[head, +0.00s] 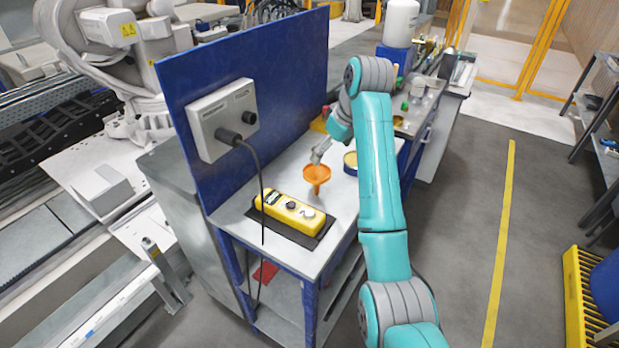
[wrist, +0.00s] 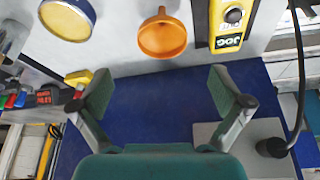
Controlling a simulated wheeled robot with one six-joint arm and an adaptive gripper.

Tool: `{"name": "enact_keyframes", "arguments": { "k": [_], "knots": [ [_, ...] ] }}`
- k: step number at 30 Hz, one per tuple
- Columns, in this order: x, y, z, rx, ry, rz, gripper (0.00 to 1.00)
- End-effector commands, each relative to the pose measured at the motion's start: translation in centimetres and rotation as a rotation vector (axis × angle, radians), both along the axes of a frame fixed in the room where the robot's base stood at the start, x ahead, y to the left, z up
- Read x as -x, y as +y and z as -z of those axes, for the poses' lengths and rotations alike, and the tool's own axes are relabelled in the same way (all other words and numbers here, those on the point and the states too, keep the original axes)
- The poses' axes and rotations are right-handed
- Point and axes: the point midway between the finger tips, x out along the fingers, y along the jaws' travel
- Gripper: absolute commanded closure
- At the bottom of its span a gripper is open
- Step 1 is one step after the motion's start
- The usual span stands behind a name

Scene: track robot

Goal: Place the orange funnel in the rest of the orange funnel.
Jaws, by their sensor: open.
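The orange funnel (head: 316,174) is upright, mouth up and spout down, over the light worktop in the head view. It also shows at the top middle of the wrist view (wrist: 162,38), beyond the fingertips. My gripper (wrist: 160,88) is open, with nothing between its two green-padded fingers. In the head view my gripper (head: 319,154) is small and close to the funnel, on its far side. I cannot tell what supports the funnel, and I cannot make out its rest in either view.
A yellow pendant (head: 289,212) lies on a dark mat in front of the funnel. A blue panel (head: 270,75) with a grey cabled box (head: 222,118) rises along the worktop's left edge.

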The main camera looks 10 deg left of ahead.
Motion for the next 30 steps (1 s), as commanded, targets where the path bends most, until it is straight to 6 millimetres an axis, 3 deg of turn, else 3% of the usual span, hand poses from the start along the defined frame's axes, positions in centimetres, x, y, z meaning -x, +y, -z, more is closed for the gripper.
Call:
{"name": "enact_keyframes", "arguments": {
  "k": [5,12,20,30],
  "knots": [
    [0.0,-0.3,0.7,-0.025,0.012,0.062,0.0],
    [-0.8,0.9,3.9,-0.025,0.013,0.062,0.0],
    [-1.2,1.4,5.6,-0.024,0.012,0.061,0.0],
    [-2.1,3.0,9.4,-0.023,0.012,0.06,0.0]
  ]
}}
